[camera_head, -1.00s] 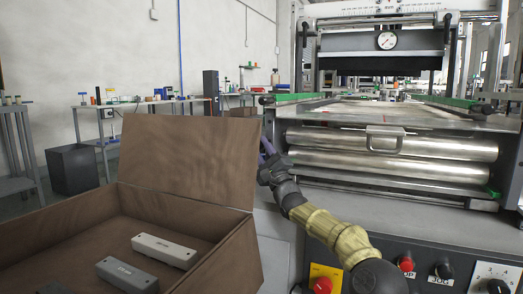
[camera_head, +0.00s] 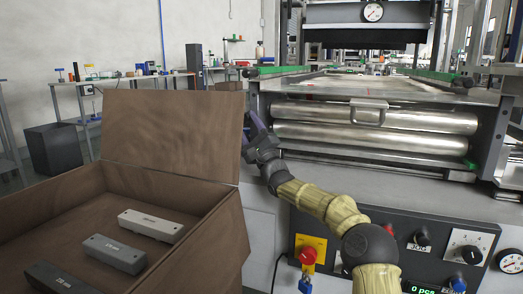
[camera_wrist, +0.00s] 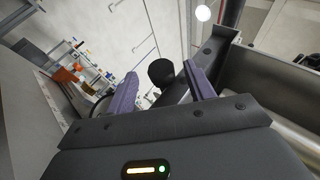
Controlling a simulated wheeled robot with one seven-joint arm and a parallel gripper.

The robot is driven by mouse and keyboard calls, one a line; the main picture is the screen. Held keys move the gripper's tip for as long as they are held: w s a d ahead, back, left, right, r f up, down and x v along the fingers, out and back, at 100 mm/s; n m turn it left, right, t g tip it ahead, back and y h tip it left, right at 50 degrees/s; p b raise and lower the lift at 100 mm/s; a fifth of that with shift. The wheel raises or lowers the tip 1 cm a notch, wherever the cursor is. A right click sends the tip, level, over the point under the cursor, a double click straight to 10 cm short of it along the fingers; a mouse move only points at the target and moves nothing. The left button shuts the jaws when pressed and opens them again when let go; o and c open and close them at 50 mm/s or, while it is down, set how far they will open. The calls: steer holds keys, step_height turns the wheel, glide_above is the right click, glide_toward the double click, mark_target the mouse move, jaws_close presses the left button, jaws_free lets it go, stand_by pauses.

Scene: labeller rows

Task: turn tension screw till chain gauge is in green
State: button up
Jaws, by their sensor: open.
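My gripper (camera_head: 254,126) is at the machine's left front corner, seen small and partly hidden behind the box lid. In the wrist view its two purple fingers (camera_wrist: 160,70) are spread apart and hold nothing. A round black knob (camera_wrist: 160,73) shows between and beyond the fingers; I cannot tell whether it is the tension screw. A round gauge (camera_head: 510,262) is at the lower right of the control panel, and a white dial (camera_head: 373,12) is at the top of the machine. Both are too small to read, and I cannot tell which is the chain gauge.
An open brown box (camera_head: 222,235) with grey blocks (camera_head: 152,226) stands at the left, its lid (camera_head: 170,127) raised near my gripper. The control panel (camera_head: 385,228) with knobs and a red stop button (camera_head: 308,256) is at the front right. Metal rollers (camera_head: 330,140) lie above it.

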steer(key=p+v, duration=0.4)
steer(key=v, duration=0.6)
steer(key=shift+d+f+p, duration=0.15)
steer(key=shift+f+p, duration=0.1)
steer(key=shift+p, duration=0.05)
steer(key=shift+s, duration=0.15)
step_height(320, 180, up, 10)
steer(key=p, duration=1)
